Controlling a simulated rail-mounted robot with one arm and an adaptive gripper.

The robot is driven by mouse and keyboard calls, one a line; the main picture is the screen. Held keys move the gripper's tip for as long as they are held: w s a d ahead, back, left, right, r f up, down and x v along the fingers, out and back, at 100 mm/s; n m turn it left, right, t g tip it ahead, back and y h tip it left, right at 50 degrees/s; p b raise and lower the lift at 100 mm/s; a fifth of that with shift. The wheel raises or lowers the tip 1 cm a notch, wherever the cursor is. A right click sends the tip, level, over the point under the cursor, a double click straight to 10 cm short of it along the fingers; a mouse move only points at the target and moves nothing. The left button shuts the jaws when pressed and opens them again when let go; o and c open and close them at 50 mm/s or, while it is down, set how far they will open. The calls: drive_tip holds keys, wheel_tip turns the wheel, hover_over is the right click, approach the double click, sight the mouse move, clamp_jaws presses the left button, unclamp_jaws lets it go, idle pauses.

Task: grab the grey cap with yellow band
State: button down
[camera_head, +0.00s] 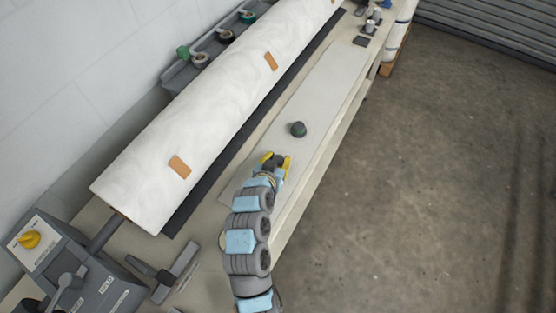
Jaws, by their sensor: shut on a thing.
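My gripper (276,162) is low over the pale bench top, near the lower middle of the view. Its yellow fingers are shut on a small dark grey thing (279,159), which looks like the grey cap. The fingers cover much of it, and I cannot tell a yellow band from the yellow of the fingers. A separate dark grey-green rounded thing (298,129) sits on the pale sheet just beyond the gripper, apart from it.
A large white roll (215,110) with tan patches runs along the left. Behind it is a grey tray (182,75) with tape rolls. A control box with a yellow knob (28,239) and a grey tool (178,270) are at lower left. The sheet (325,85) is mostly clear.

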drive_tip(key=shift+r, duration=0.4)
drive_tip(key=r, duration=0.1)
drive_tip(key=s+r, duration=0.1)
drive_tip(key=r, duration=0.1)
drive_tip(key=shift+r, duration=0.3)
drive_tip(key=s+r+p, duration=0.8)
drive_tip(key=s+p, duration=0.2)
drive_tip(key=s, duration=0.3)
drive_tip(key=shift+a+r, duration=0.25)
drive_tip(key=shift+r, duration=0.05)
